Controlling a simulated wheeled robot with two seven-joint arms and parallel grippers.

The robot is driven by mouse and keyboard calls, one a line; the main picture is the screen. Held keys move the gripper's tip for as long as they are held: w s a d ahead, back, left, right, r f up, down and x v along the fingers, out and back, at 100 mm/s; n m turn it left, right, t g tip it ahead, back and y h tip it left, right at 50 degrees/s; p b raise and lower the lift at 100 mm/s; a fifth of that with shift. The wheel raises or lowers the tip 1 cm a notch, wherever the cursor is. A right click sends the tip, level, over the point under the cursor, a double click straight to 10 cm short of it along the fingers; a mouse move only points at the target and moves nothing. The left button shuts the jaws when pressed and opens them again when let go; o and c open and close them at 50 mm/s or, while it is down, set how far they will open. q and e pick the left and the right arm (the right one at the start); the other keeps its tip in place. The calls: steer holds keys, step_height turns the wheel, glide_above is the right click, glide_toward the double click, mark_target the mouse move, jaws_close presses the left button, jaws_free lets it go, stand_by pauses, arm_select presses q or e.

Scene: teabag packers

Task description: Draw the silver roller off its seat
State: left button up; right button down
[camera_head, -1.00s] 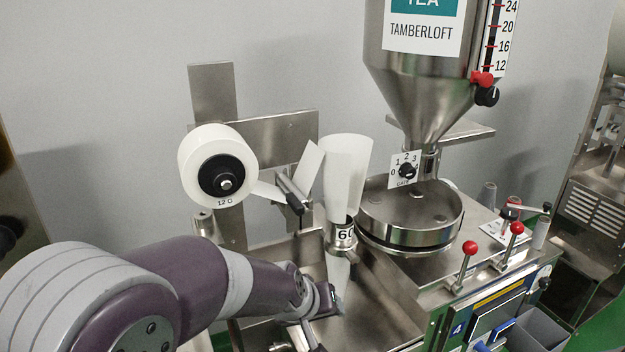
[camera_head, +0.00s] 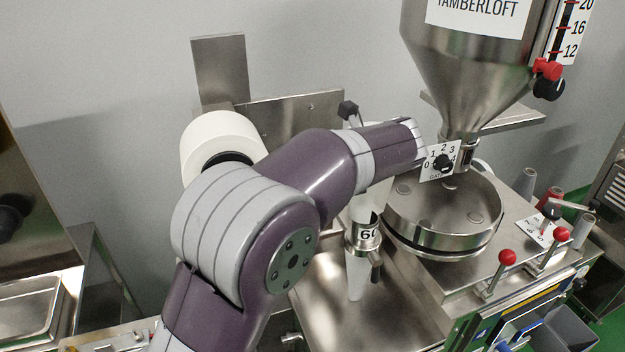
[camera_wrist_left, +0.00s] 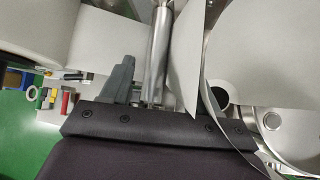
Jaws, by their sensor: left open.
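The silver roller (camera_wrist_left: 158,55) shows in the left wrist view as a shiny upright cylinder, just beyond the dark body of my left gripper (camera_wrist_left: 145,100). A grey finger stands to its left. The other finger is not clear. My left gripper is open, and I cannot tell whether it touches the roller. White paper web (camera_wrist_left: 190,65) hangs right beside the roller. In the head view my left arm crosses in front of the roller area and hides the roller, its seat and the gripper. A dark knob (camera_head: 347,109) shows above the arm. My right gripper is not in view.
The white paper reel (camera_head: 215,135) is partly behind my arm. Red-knobbed levers (camera_head: 507,257) stand at the right. The steel tray below is clear.

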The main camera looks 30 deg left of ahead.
arm_select(q)
steer(key=p+x, duration=0.1)
steer(key=x, duration=0.1)
steer(key=p+x, duration=0.1)
steer(key=shift+s+a+f, duration=0.25)
steer(key=shift+a+f, duration=0.05)
steer(key=shift+f, duration=0.15)
steer(key=shift+a+f, duration=0.25)
steer(key=shift+f, duration=0.05)
steer(key=shift+w+a+f, duration=0.1)
steer(key=shift+w+f, duration=0.1)
jaws_close()
steer(key=shift+r, duration=0.1)
